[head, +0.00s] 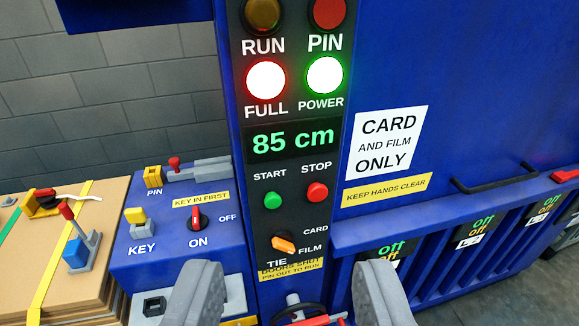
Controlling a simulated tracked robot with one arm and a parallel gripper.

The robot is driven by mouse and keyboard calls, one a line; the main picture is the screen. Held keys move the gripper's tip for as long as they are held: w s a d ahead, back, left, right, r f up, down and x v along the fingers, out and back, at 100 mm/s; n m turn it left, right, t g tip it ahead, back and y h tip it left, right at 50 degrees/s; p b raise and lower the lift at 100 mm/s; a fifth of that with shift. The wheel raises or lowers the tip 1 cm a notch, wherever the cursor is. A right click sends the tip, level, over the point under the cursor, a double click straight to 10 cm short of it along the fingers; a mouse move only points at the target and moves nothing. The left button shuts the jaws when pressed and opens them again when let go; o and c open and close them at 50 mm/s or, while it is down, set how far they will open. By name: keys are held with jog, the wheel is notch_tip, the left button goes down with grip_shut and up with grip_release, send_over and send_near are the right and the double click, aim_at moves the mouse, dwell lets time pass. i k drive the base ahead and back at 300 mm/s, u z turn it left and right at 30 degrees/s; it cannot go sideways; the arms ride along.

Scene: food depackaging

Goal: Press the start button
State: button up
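The green start button (272,200) sits on the dark control panel (262,222), under the word START. The red stop button (317,192) is just to its right. Above them a display (292,140) reads 85 cm. The FULL lamp (265,80) is lit white with a red glow, and the POWER lamp (324,75) is lit with a green glow. The RUN and PIN lamps look unlit. My gripper (285,285) is at the bottom of the view, its two grey fingers wide apart and empty. The start button appears above and between the fingers, not touched.
An orange CARD/FILM selector (283,244) is below the buttons. A blue box at left carries a red switch (197,219) and a yellow key (136,217). Strapped cardboard (55,255) stands at far left. A black handle (495,182) juts out at right.

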aim_at(273, 200)
jog(key=i, duration=0.9)
